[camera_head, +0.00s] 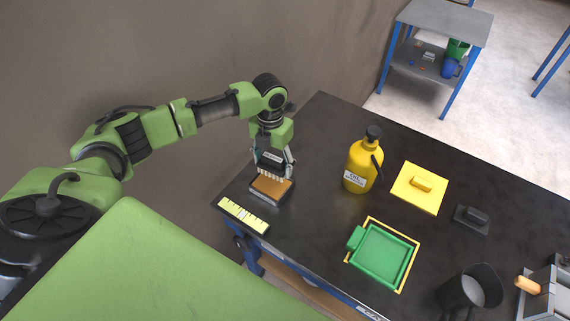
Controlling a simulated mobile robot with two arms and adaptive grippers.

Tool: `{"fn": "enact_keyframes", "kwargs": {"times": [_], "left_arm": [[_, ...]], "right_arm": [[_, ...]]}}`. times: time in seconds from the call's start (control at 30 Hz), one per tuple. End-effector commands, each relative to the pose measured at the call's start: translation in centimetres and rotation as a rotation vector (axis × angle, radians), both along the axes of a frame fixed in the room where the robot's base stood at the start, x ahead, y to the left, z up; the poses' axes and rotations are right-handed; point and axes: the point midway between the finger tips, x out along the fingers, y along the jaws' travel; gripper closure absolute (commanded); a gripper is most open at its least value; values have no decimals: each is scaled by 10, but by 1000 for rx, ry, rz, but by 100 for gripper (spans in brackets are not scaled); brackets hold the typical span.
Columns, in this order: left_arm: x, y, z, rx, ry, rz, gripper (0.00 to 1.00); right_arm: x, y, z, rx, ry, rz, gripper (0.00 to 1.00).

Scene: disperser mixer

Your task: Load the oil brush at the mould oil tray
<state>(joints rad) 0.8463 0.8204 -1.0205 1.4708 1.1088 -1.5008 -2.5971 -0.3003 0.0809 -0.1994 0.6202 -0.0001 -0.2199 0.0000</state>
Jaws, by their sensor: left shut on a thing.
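My left gripper (273,162) is at the left end of the dark bench, pointing down. It is shut on the oil brush (275,177), whose row of pale bristles shows below the fingers. The gripper hides most of the brush's upper part. The mould oil tray (262,197), a small dark-rimmed tray with a tan-orange inside, lies right under the bristles. The bristles overlap the tray's far part in the picture; I cannot tell whether they touch its surface. My right gripper is out of view.
A yellow oil can (361,168) stands right of the tray. A yellow-white ruler-like strip (243,215) lies at the near edge. Further right are a green square tray (382,253), a yellow plate with handle (420,187), a grey hand float (472,219) and a dark jug (470,292).

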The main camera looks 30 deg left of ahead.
Motion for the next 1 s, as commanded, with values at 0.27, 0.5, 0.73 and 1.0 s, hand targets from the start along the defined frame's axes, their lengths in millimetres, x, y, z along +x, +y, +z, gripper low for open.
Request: {"fn": "enact_keyframes", "kwargs": {"times": [0.27, 0.5, 0.73, 1.0], "left_arm": [[-1, 11, -1, 5, 0, -92, 55], [-2, 12, -17, 6, 0, -94, 55], [-2, 12, -41, 6, 0, -93, 55], [-2, 12, -59, 6, 1, -92, 55]], "right_arm": [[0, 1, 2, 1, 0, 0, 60], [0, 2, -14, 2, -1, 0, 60], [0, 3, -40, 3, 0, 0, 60], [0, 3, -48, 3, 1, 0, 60]]}}
